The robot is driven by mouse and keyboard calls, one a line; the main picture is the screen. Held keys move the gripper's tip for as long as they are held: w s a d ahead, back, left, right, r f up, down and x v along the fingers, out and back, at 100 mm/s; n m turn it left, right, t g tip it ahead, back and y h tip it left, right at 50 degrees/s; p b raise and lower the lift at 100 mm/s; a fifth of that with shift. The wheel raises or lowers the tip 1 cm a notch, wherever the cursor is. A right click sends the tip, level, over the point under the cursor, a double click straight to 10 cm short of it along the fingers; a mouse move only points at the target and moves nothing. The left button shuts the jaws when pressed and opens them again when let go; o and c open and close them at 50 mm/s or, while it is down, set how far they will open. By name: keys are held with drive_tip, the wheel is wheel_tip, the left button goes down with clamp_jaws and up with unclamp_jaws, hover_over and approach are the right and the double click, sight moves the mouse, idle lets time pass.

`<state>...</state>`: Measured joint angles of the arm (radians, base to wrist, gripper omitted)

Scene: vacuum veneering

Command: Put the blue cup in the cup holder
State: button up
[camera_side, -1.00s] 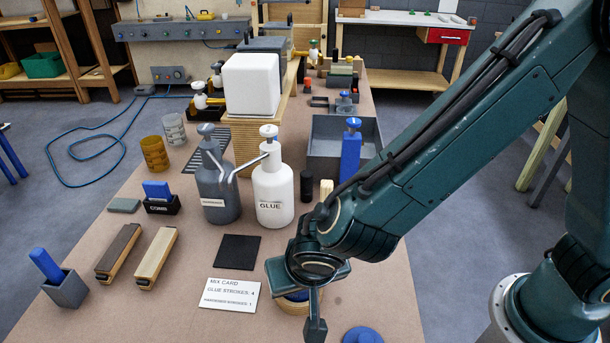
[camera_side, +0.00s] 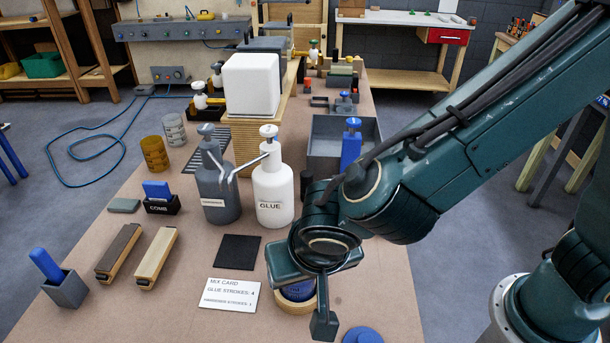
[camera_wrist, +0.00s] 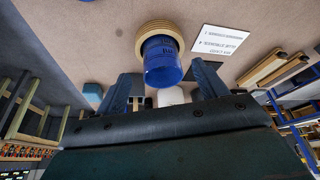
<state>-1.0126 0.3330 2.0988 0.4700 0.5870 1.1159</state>
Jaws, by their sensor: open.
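The blue cup (camera_wrist: 162,62) stands in the round wooden cup holder (camera_wrist: 148,32) in the wrist view, with its lower end inside the ring. In the side view the cup (camera_side: 298,291) and the wooden holder (camera_side: 297,305) show partly behind my gripper (camera_side: 323,325). In the wrist view my gripper (camera_wrist: 167,84) is open, its two fingers apart on either side of the cup's line. The cup appears beyond the fingertips, and nothing is held between them. Whether a finger touches the cup cannot be told from the side view.
The mix card (camera_side: 230,294) lies left of the holder, with a black square pad (camera_side: 238,251) behind it. A white glue bottle (camera_side: 273,185) and a grey bottle (camera_side: 217,185) stand farther back. A blue round piece (camera_side: 362,336) lies at the front edge. A grey tray (camera_side: 325,145) is behind.

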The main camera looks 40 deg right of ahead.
drive_tip(key=d+v, duration=0.1)
drive_tip(key=v, duration=0.5)
drive_tip(key=shift+a, duration=0.5)
drive_tip(key=shift+d+r, duration=0.1)
drive_tip(key=d+r+n+y, duration=0.1)
drive_tip(key=d+r, duration=0.3)
drive_tip(key=d, duration=0.5)
drive_tip(key=d+r+n+y, duration=0.1)
drive_tip(key=d+r, duration=0.2)
drive_tip(key=d, duration=0.5)
drive_tip(key=s+d+r+n+t, duration=0.1)
drive_tip(key=s+d+r+n, duration=0.1)
drive_tip(key=s+d, duration=0.7)
drive_tip(key=shift+d, duration=0.8)
